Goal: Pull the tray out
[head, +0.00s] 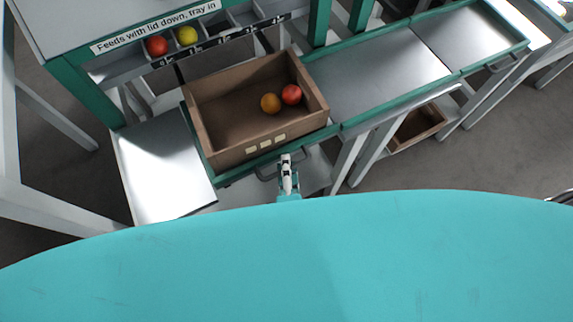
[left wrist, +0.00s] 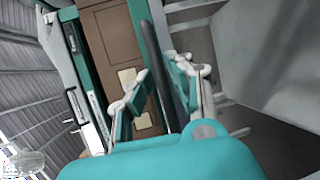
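The tray (head: 216,178) is a teal-edged sliding shelf at the front of the bench, with a brown box standing on it. Its dark handle (head: 264,177) juts from the front edge; in the left wrist view the handle (left wrist: 151,45) is a dark bar running between my fingers. My left gripper (head: 286,163) is at this handle, and in the left wrist view its fingers (left wrist: 160,75) lean in close on both sides of the bar, seemingly shut on it. The fingertips' far contact is partly hidden. My right gripper is not in view.
The brown box (head: 225,154) holds an orange tomato (head: 270,103) and a red tomato (head: 291,94). A sign (head: 155,27) hangs above bins with tomatoes. Metal surfaces lie left (head: 160,165) and right (head: 385,75). Another brown box (head: 432,120) stands lower right.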

